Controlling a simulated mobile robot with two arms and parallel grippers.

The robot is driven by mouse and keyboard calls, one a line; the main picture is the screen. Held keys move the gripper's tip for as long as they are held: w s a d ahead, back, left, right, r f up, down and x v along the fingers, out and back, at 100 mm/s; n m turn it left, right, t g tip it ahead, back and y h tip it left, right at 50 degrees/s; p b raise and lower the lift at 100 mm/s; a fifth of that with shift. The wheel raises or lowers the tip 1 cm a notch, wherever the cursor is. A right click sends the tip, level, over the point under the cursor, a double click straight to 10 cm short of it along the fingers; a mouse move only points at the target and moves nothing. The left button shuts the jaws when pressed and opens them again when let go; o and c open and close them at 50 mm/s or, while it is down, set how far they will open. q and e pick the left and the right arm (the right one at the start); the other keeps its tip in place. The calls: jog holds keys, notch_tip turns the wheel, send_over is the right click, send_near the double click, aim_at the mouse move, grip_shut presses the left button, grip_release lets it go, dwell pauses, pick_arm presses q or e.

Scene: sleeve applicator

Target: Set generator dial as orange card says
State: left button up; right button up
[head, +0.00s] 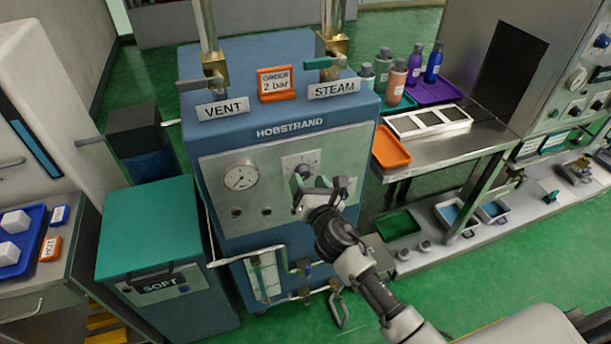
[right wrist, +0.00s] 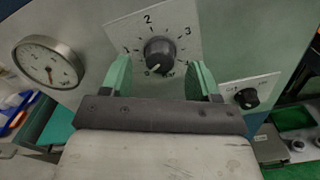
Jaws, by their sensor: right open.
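The orange card (head: 277,84) stands on top of the blue generator (head: 290,124) and reads "ORDER 2 bar". The black dial (right wrist: 160,53) is on a white plate with numbers around it, 2 at the upper left of the knob and 3 at the right. Its pale pointer mark seems to face down, near the "bar" lettering. In the head view my gripper mostly hides the dial, and part of its plate (head: 300,160) shows. My right gripper (head: 325,187) is open; its green fingers (right wrist: 160,64) stand left and right of the knob, without clear contact. My left gripper is out of view.
A round gauge (head: 239,176) sits left of the dial. A smaller black knob (right wrist: 247,98) is to its lower right. VENT (head: 222,110) and STEAM (head: 334,90) valves stand on top. A steel table with bottles and an orange tray (head: 390,147) is to the right.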

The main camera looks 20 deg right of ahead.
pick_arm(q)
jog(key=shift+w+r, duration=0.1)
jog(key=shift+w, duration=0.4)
pick_arm(e)
jog(key=shift+w, duration=0.95)
jog(key=shift+c, duration=0.2)
jog(key=c, duration=0.9)
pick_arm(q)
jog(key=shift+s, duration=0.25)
